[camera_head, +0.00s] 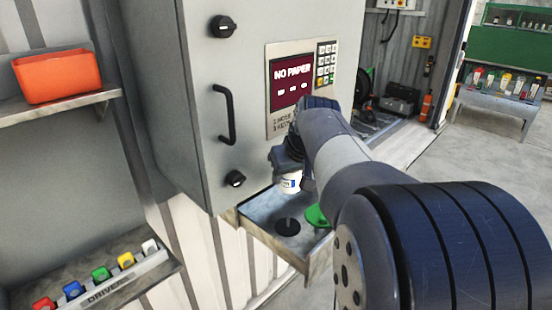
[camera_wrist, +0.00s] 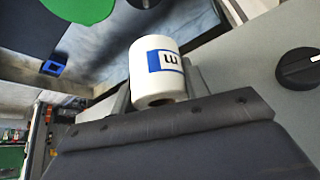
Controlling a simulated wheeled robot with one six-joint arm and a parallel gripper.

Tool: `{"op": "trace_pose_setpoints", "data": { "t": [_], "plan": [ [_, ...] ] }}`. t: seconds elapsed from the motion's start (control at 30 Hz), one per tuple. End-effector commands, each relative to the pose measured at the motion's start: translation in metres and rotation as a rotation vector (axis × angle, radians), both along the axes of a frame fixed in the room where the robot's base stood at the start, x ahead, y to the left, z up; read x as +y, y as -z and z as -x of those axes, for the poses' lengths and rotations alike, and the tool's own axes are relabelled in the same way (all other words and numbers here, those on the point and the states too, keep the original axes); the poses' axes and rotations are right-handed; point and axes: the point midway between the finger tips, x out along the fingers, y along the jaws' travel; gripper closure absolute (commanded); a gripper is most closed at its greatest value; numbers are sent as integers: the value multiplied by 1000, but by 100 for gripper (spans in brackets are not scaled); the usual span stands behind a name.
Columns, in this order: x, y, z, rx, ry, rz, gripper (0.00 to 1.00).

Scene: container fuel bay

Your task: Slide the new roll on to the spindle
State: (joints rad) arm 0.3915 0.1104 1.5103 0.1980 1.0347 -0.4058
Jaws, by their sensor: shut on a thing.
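The new roll, white with a blue label (camera_head: 290,184), hangs below my gripper (camera_head: 289,170). The gripper is shut on it, and the roll is above the open drawer, apart from it. In the wrist view, the roll (camera_wrist: 158,76) sits between the grey fingers, its label and lower end showing. The spindle (camera_head: 287,226), a short dark post on a dark round base, stands on the drawer floor below the roll. My arm hides part of the gripper.
The open drawer (camera_head: 262,234) has a raised rim. A green round thing (camera_head: 316,217) lies right of the spindle, partly behind my arm. The cabinet front carries a screen reading "NO PAPER" (camera_head: 291,80), a black handle (camera_head: 226,115) and knobs (camera_head: 235,178).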

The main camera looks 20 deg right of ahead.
Motion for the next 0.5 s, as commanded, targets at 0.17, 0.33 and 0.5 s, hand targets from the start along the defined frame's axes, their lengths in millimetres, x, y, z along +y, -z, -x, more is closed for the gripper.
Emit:
{"op": "trace_pose_setpoints", "data": {
  "t": [0.17,0.33,0.5],
  "plan": [
    [0,3,0,0,0,0,80],
    [0,13,0,0,0,0,80],
    [0,28,0,1,0,0,80]
  ]
}}
